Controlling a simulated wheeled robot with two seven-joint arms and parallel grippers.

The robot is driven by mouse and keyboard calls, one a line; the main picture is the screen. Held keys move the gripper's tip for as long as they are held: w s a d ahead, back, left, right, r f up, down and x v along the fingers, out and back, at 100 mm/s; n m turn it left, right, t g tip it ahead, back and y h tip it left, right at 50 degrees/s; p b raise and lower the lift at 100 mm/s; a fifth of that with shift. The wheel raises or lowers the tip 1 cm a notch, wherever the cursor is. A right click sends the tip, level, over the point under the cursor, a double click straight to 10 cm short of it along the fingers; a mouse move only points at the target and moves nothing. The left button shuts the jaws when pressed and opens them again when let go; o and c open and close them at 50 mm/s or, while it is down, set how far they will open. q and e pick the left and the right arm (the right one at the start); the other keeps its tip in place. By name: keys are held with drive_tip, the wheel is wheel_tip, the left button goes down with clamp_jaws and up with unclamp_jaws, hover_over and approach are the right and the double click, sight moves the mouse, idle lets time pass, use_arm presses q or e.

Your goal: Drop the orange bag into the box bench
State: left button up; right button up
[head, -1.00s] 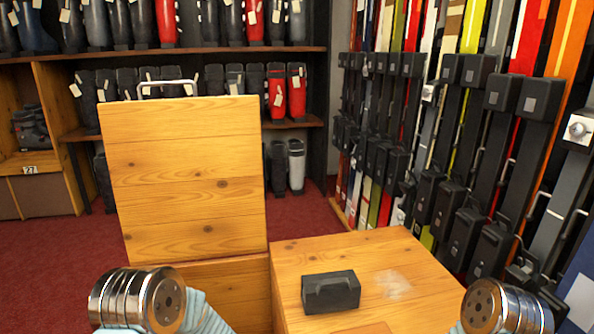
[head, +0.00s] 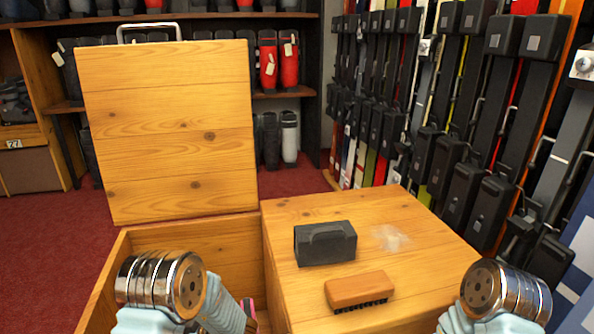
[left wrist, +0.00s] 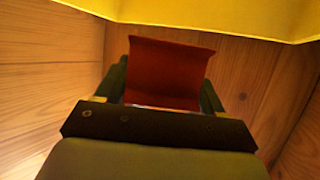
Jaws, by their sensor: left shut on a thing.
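The box bench (head: 195,238) is pale wood, with its left compartment open and the lid (head: 168,130) raised. In the left wrist view, my left gripper (left wrist: 165,88) is shut on a reddish-orange piece, which I take to be the orange bag (left wrist: 166,68). Wooden walls lie on both sides of it, so it appears to be inside or over the open compartment. In the head view my left arm reaches down at the compartment, and the gripper and bag are hidden or out of frame. My right forearm shows at lower right, but its gripper is out of view.
A small pink and dark thing (head: 249,307) shows low in the compartment. A yellow sheet-like thing (left wrist: 200,14) crosses the wrist view. Ski racks stand right.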

use_arm(q)
drive_tip(key=shift+r, duration=0.1)
drive_tip(key=o, duration=1.2)
use_arm(e)
drive_tip(key=shift+r, duration=0.15)
